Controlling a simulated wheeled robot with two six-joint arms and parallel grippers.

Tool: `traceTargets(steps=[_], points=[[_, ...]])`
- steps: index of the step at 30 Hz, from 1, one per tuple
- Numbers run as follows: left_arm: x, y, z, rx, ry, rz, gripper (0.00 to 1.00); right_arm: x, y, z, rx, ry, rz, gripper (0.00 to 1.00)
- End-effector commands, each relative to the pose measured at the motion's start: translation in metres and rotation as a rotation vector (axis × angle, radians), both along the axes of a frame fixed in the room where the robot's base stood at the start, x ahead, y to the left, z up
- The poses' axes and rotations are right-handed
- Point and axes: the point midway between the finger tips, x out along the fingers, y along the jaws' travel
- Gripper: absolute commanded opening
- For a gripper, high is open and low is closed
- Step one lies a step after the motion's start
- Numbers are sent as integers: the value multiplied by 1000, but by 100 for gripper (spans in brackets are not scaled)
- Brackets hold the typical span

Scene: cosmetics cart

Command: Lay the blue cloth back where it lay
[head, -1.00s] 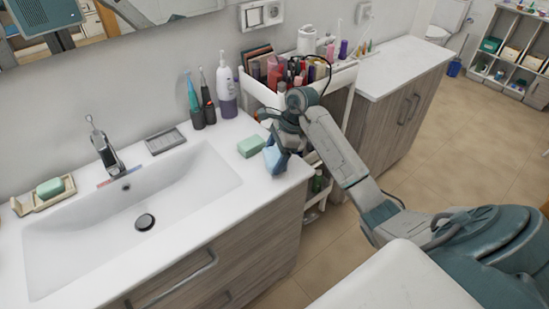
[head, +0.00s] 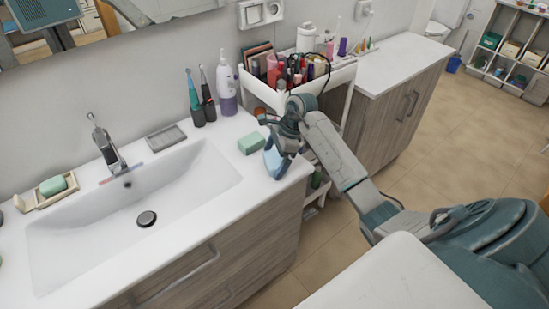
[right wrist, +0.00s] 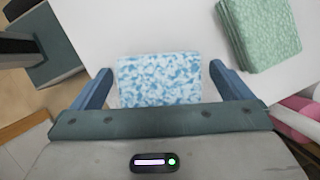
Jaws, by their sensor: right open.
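The blue-and-white mottled cloth (right wrist: 158,80), folded into a small block, is on the white counter in the right wrist view. It lies between the two spread fingers of my right gripper (right wrist: 162,68), with slight gaps at its sides; its near end is hidden by the gripper body. In the head view the cloth (head: 271,161) shows partly at the counter's right end, beside my right gripper (head: 280,163), which points down there. A green cloth (head: 251,144) lies just left of it; it also shows in the right wrist view (right wrist: 262,30). My left gripper is not in view.
The sink (head: 130,210) fills the counter's left part. Toothbrushes (head: 207,95) and a purple-white pump bottle (head: 227,90) stand at the wall. A white cart (head: 343,78) full of cosmetics stands close behind my right arm.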

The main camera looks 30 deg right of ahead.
Motion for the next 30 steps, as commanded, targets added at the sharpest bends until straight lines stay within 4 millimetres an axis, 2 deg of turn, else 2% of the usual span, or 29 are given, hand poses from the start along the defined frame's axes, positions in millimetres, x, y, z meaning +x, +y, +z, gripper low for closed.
traceTargets(steps=[5,15,18,30], points=[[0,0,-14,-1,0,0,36,-2,-11,22,-4,-6,0,99],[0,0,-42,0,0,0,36,-11,-36,88,-3,-4,-1,99],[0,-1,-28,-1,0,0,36,-13,-40,106,0,-1,0,99],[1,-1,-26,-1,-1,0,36,-14,-44,112,0,0,0,99]])
